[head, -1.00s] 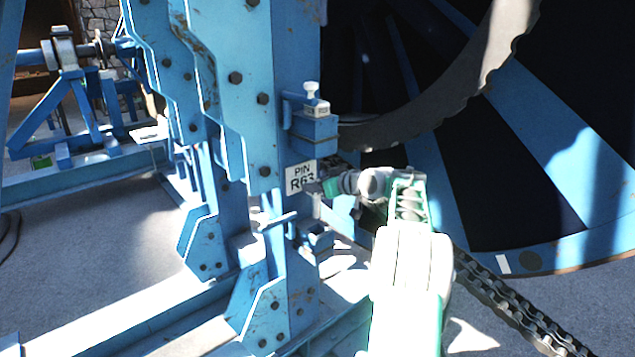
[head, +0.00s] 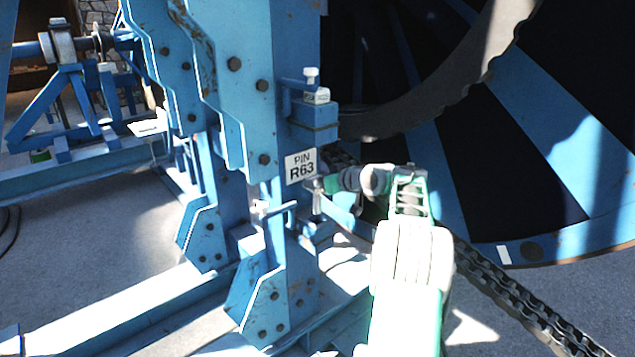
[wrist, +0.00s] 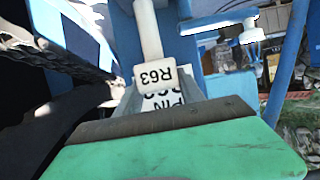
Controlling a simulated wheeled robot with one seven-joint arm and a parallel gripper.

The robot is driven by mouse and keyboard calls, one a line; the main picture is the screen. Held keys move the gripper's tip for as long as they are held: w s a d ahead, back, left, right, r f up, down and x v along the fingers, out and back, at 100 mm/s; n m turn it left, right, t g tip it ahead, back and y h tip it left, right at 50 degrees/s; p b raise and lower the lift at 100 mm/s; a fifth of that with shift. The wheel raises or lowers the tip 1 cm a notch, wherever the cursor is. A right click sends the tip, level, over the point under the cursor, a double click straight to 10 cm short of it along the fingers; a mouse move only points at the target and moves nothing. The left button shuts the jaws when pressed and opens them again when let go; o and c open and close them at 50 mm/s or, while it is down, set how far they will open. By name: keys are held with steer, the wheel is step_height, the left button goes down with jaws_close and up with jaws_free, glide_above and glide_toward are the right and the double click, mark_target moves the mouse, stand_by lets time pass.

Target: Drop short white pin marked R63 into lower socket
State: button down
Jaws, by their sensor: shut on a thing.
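The white pin marked R63 (wrist: 157,74) is gripped in my gripper (wrist: 150,102); its pale shaft runs toward the top of the wrist view. In the head view the pin (head: 317,203) hangs roughly upright from my gripper (head: 319,184), just below the PIN R63 plate (head: 301,166). The lower socket (head: 313,233) is on a blue bracket low on the blue post, below the pin. I cannot tell whether the pin's lower end is above the socket or just entering it.
An upper blue block (head: 314,114) carries a white tag and a small white-topped lever. The large reel (head: 560,100) stands behind my arm, with a heavy chain (head: 510,305) on the floor to the right.

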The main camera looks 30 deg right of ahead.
mark_target(320, 210)
steer(key=shift+r, duration=0.1)
steer(key=shift+f+b, duration=1.35)
steer(key=shift+f, duration=0.1)
steer(key=shift+f, duration=0.15)
steer(key=shift+f+b, duration=2.8)
steer(key=shift+f, duration=0.35)
steer(key=shift+f+b, duration=0.1)
steer(key=shift+b, duration=0.2)
steer(key=shift+f+b, duration=0.4)
steer(key=shift+f, duration=0.05)
